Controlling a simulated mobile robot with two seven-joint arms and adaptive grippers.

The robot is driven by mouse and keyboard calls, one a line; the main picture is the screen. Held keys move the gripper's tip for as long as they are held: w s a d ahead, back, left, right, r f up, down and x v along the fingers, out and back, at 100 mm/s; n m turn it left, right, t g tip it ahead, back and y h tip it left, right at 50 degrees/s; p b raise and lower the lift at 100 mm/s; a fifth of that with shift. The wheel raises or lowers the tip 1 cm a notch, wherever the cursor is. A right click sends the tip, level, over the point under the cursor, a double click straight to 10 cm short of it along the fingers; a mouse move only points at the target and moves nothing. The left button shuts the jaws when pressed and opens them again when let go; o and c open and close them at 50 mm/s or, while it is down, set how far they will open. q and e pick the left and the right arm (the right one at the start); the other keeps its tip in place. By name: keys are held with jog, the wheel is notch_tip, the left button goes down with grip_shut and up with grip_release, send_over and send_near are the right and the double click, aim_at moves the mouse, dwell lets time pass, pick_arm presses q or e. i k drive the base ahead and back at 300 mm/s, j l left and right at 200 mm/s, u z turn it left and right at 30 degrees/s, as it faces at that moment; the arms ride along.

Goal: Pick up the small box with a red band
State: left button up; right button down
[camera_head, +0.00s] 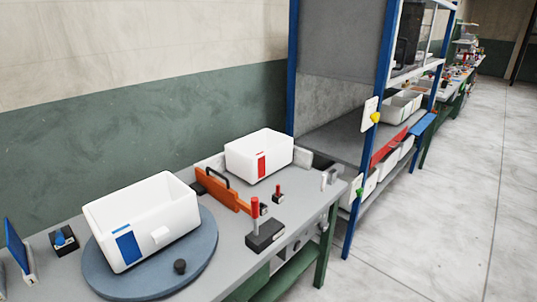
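A small white open-topped box with a red band (260,157) sits at the far end of the grey workbench. Its red vertical band faces forward on its front side, and its inside is mostly hidden from this angle. A larger-looking white box with a blue band (141,222) stands nearer, on a round blue-grey turntable (200,254). Neither of my grippers is in view.
A dark block with a red-topped post (265,234) stands at the bench's front edge. A blue-framed shelf (376,125) rises behind. Pale floor (430,240) at right is clear.

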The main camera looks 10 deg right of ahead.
aim_at(253, 158)
jog(key=i+l, duration=0.15)
jog(key=l, duration=0.2)
jog(key=i+l, duration=0.15)
jog(key=l, duration=0.2)
jog(key=i+l, duration=0.15)
jog(key=l, duration=0.2)
